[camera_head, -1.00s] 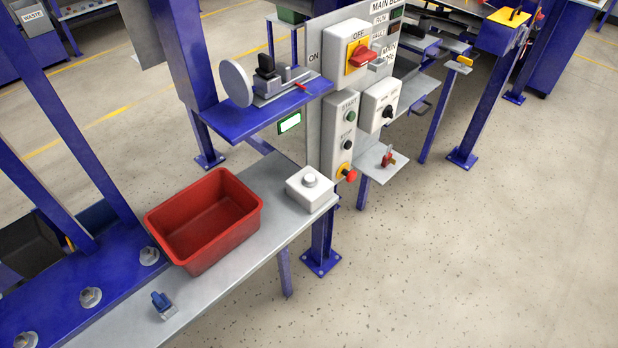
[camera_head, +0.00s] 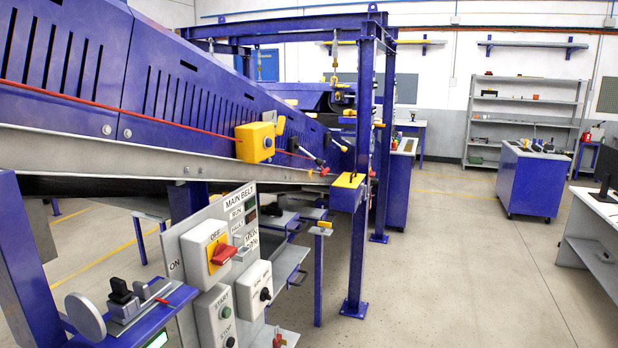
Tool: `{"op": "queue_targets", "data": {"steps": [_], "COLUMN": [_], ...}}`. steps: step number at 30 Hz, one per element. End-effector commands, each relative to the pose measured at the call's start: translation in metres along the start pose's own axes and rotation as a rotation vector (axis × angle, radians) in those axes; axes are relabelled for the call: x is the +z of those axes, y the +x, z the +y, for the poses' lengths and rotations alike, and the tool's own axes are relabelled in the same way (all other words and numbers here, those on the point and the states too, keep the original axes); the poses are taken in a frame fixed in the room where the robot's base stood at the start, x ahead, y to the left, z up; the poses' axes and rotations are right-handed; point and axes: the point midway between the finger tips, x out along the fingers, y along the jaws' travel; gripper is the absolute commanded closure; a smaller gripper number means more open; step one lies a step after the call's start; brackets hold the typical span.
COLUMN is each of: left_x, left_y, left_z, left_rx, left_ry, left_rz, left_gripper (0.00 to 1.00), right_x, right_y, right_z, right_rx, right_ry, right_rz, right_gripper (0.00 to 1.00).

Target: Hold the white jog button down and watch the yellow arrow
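The white jog button is out of the current view. I cannot pick out a yellow arrow with certainty. A yellow box (camera_head: 255,142) with a small yellow piece (camera_head: 281,125) at its upper right sits on the conveyor's side rail. The main belt panel (camera_head: 243,200) stands at lower left, with a red and yellow rotary switch (camera_head: 220,254), a START/STOP box (camera_head: 216,318) and another switch box (camera_head: 254,290). Neither of my grippers is in view.
The blue conveyor (camera_head: 180,85) runs along the left, with a red cord (camera_head: 110,101) along it. A blue frame post (camera_head: 362,180) stands mid-picture. A blue cabinet (camera_head: 530,182) and grey shelving (camera_head: 520,115) stand at right. The floor (camera_head: 460,270) between is clear.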

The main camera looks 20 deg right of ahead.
Motion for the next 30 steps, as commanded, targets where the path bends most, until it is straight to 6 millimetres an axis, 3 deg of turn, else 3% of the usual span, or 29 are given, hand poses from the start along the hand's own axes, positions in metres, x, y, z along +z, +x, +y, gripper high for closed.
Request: {"op": "queue_targets", "data": {"steps": [2, 6, 30], "left_x": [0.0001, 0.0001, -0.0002], "left_y": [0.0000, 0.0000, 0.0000], "left_z": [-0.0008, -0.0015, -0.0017], "left_rx": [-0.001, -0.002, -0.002], "left_ry": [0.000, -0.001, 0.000], "left_rz": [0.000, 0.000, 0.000], "left_gripper": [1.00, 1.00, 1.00], "right_x": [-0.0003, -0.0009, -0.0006], "right_y": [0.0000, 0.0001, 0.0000], "right_z": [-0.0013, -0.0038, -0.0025], "right_rx": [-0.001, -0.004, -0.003], "right_ry": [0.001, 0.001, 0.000], "right_rz": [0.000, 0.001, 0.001], "right_gripper": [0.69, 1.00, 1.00]}}
